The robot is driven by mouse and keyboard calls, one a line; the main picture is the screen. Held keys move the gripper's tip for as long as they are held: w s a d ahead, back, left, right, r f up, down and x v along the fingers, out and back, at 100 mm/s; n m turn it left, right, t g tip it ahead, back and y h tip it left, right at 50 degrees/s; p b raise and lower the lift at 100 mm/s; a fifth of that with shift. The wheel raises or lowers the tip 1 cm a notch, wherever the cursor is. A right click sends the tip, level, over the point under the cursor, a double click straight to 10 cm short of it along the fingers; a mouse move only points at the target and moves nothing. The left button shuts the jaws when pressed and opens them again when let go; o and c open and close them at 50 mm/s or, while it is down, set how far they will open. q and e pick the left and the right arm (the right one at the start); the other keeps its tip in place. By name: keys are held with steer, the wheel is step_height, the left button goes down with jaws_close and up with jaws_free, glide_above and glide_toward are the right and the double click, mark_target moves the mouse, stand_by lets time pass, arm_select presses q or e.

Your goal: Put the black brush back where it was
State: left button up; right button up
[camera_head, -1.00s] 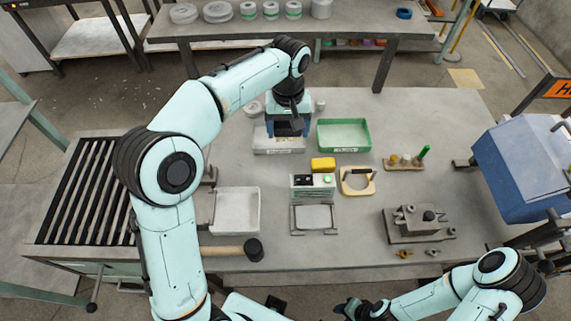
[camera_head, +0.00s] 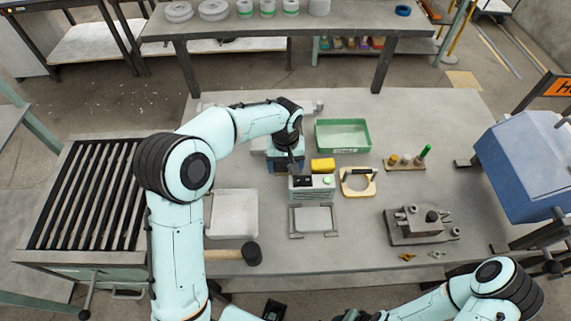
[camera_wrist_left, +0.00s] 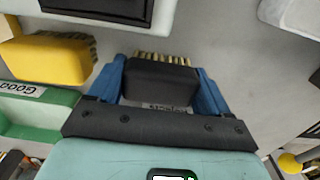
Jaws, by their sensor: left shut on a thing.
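My left gripper (camera_wrist_left: 160,68) is shut on the black brush (camera_wrist_left: 158,82), between its blue fingers. The brush's tan bristles point toward the top of the left wrist view. In the head view the gripper (camera_head: 287,168) is low beside the yellow brush (camera_head: 323,165), on its left, and the black brush is hidden. The yellow brush lies apart from the gripper at the left of the wrist view (camera_wrist_left: 48,58). I cannot tell whether the black brush touches the table. My right gripper (camera_head: 350,316) is cut off at the bottom edge.
A green tray (camera_head: 343,149) lies behind the yellow brush. A white tray (camera_head: 236,212) and a mallet (camera_head: 251,253) are at front left. A yellow-framed tool (camera_head: 358,181) lies to the right.

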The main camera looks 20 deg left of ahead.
arm_select(q)
steer(key=shift+f, duration=0.15)
steer(key=o, duration=0.9)
steer(key=shift+o, duration=0.2)
arm_select(e)
steer(key=shift+f, duration=0.1)
arm_select(q)
steer(key=shift+r, duration=0.45)
step_height(320, 180, up, 12)
steer(key=p, duration=0.1)
steer(key=shift+f, duration=0.2)
arm_select(e)
steer(key=shift+w+r, duration=0.3)
steer(key=shift+r, duration=0.2)
steer(key=shift+w+r, duration=0.25)
steer(key=shift+r, duration=0.25)
